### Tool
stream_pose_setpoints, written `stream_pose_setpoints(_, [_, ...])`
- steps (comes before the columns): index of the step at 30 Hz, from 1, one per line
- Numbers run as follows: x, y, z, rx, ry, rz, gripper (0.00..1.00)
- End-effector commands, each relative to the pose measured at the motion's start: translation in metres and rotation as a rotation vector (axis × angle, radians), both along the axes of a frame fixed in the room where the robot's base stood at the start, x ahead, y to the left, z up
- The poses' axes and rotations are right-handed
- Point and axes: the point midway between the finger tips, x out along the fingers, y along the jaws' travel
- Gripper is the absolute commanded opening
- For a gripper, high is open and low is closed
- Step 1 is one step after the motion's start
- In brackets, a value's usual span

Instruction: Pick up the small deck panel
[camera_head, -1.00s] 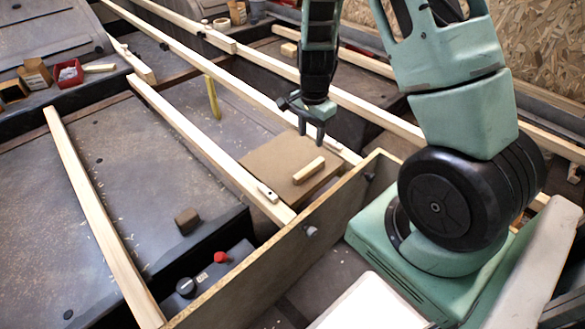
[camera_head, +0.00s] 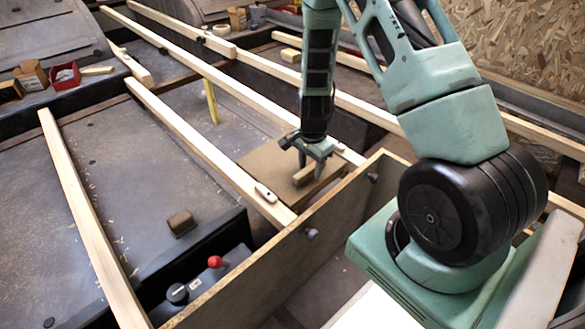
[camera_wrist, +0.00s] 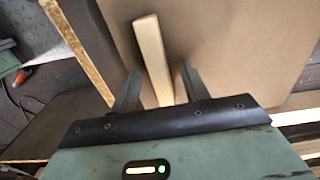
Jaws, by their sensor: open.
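The small deck panel (camera_head: 262,163) is a flat brown board lying between two pale wooden rails. A pale wooden grip bar (camera_head: 303,176) stands on its top. In the wrist view the panel (camera_wrist: 235,45) fills much of the upper picture, with the bar (camera_wrist: 152,50) running up its middle. My gripper (camera_head: 311,167) points down over the bar. In the wrist view my open fingers (camera_wrist: 157,85) are on either side of the bar's near end, with gaps on both sides. The head view does not show clearly how deep the fingertips reach.
A dark-sided board with a pale top edge (camera_head: 268,240) stands just in front of the panel. Long wooden rails (camera_head: 190,140) run across the frame. A red button (camera_head: 215,262) and black knob sit lower left. A yellow strip (camera_head: 211,102) stands behind the panel.

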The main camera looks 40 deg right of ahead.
Motion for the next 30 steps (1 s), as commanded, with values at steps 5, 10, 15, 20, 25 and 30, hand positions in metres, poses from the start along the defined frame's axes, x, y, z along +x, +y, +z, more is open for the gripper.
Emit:
stream_pose_setpoints(5, [0.000,0.000,-0.004,0.000,-0.001,0.000,0.45])
stream_pose_setpoints(10, [0.000,0.000,-0.003,0.000,-0.001,0.000,0.20])
stream_pose_setpoints(15, [0.000,0.000,-0.003,0.000,-0.001,0.000,0.00])
stream_pose_setpoints(20, [0.001,0.000,-0.003,-0.001,-0.003,0.000,0.00])
stream_pose_setpoints(25, [0.001,0.000,0.007,-0.002,-0.004,0.001,0.00])
stream_pose_setpoints(30, [0.001,0.000,0.037,-0.003,-0.005,0.001,0.00])
